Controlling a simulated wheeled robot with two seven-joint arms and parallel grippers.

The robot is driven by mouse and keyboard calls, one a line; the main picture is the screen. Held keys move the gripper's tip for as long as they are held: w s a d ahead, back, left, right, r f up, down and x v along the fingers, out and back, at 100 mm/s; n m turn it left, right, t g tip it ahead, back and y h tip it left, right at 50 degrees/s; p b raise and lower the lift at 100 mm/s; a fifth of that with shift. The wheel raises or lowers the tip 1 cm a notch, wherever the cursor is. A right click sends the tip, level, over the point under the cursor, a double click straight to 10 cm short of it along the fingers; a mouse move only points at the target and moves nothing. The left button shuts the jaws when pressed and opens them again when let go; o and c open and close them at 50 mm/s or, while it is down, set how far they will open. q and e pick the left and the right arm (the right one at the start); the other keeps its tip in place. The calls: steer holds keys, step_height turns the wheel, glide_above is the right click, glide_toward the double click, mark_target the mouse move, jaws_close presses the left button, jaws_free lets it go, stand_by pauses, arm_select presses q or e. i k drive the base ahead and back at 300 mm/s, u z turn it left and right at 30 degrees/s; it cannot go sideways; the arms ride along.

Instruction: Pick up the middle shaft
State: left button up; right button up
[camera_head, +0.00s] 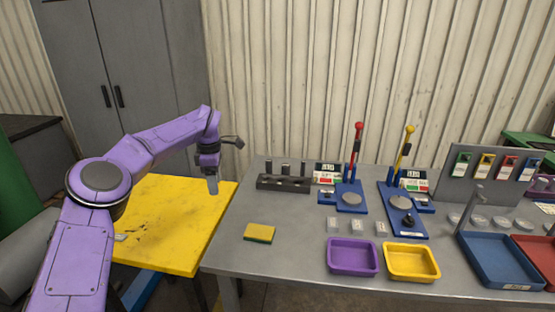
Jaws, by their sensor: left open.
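A dark rack (284,183) stands at the back left of the grey table. Upright dark shafts stand in it, and the middle shaft (285,169) sits between a left shaft (268,167) and a right shaft (303,169). My left gripper (212,187) points down near the table's left edge, to the left of the rack and apart from it. It is open and I see nothing held in it. My right gripper is out of view.
A sponge (259,233), a purple tray (353,257) and a yellow tray (411,262) lie toward the table's front. Blue lever presses (351,200) stand right of the rack. A yellow table (170,222) is under my left arm.

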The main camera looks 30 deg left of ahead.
mark_target(268, 162)
steer(key=i, duration=1.2)
